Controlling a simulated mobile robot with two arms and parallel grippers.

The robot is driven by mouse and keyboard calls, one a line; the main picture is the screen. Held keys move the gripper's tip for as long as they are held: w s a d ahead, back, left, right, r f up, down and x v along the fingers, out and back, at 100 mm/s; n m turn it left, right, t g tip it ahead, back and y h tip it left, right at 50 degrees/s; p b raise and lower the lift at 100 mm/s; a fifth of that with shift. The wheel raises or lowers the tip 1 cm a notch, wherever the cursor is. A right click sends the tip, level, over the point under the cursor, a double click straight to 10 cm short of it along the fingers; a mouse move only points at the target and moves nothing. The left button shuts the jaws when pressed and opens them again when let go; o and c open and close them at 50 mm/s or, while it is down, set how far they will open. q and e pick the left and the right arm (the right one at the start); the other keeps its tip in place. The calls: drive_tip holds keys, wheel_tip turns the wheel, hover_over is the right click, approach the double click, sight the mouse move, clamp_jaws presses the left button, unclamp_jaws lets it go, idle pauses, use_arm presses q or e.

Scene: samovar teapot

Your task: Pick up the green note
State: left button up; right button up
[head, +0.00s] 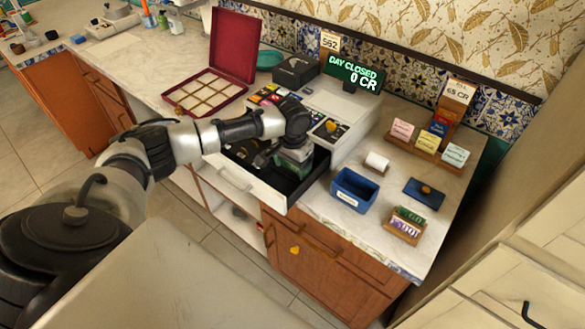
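The cash register drawer (238,178) is pulled open, with a dark inside. My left gripper (290,164) reaches down into it from above. Something greenish (263,159) shows in the drawer just left of the gripper; it is too small and too covered to tell whether it is a note. The fingertips are hidden, so I cannot see whether they are open or shut. A green note (409,214) stands in a small wooden holder (402,236) on the counter at the right, behind a purple note (404,228). My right gripper is not in view.
A blue open box (354,190), a paper roll (377,160), a dark blue pad (424,194) and a rack of coloured cards (425,147) stand right of the drawer. An open red compartment box (233,45) lies at the left. The register display (354,73) reads "DAY CLOSED 0 CR".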

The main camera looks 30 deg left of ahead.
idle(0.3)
use_arm(q)
drive_tip(key=shift+r, duration=0.55)
wheel_tip(320, 180, up, 3)
drive_tip(key=shift+f+b, duration=0.2)
drive_tip(key=shift+b, duration=0.2)
drive_tip(key=s+d+r+p, duration=0.2)
drive_tip(key=s+r, duration=0.1)
drive_tip(key=r, duration=0.1)
drive_tip(key=s+d+r+p, duration=0.1)
drive_tip(key=s+r+p, duration=0.1)
drive_tip(key=s+r, duration=0.1)
drive_tip(key=s+d+r+p, duration=0.2)
drive_tip(key=s+r, duration=0.2)
drive_tip(key=r, duration=0.1)
drive_tip(key=shift+s+d+r, duration=0.1)
drive_tip(key=shift+d+r, duration=0.1)
drive_tip(key=shift+d, duration=0.1)
